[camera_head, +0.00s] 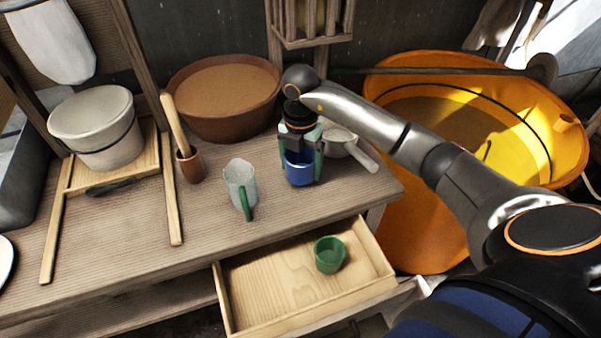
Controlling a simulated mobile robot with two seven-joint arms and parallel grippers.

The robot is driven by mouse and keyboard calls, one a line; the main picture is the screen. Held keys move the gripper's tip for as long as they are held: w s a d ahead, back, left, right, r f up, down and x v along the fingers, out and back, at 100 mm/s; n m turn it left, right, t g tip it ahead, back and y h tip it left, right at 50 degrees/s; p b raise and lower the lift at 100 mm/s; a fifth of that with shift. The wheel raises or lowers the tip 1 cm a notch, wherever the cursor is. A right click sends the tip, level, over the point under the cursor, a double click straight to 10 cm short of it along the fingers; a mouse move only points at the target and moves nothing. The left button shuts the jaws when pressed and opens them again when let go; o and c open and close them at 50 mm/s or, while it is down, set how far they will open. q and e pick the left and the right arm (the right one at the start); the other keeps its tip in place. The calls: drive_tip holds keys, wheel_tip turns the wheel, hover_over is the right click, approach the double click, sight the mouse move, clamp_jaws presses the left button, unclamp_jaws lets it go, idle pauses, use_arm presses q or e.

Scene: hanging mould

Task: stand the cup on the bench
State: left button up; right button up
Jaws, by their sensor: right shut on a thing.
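My right gripper (301,150) comes in from the right and points down over the bench (130,255). It is shut on a blue cup (299,177), with a green-sided finger on either side of it. The cup looks upright, at the bench top; I cannot tell whether its base touches the wood. A pale grey mug (239,181) with a green handle stands on the bench just left of it. A small green cup (329,255) is in the open drawer (275,290) below. My left gripper is not in view.
A brown bowl (222,128) stands behind, and a pale pan with a handle (340,142) stands close right of the gripper. A pestle in a brown mortar (190,165) and a white bucket (95,133) are at left. A large orange tub (415,235) is at right. The bench's front left is clear.

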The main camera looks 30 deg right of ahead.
sight(300, 174)
drive_tip(key=shift+w+d+f, duration=0.1)
drive_tip(key=shift+w+f, duration=0.1)
drive_tip(key=shift+f, duration=1.6)
drive_tip(key=shift+f, duration=0.2)
drive_tip(key=o, duration=1.2)
drive_tip(key=shift+r, duration=0.1)
wheel_tip(300, 174, up, 12)
drive_tip(key=shift+r, duration=0.1)
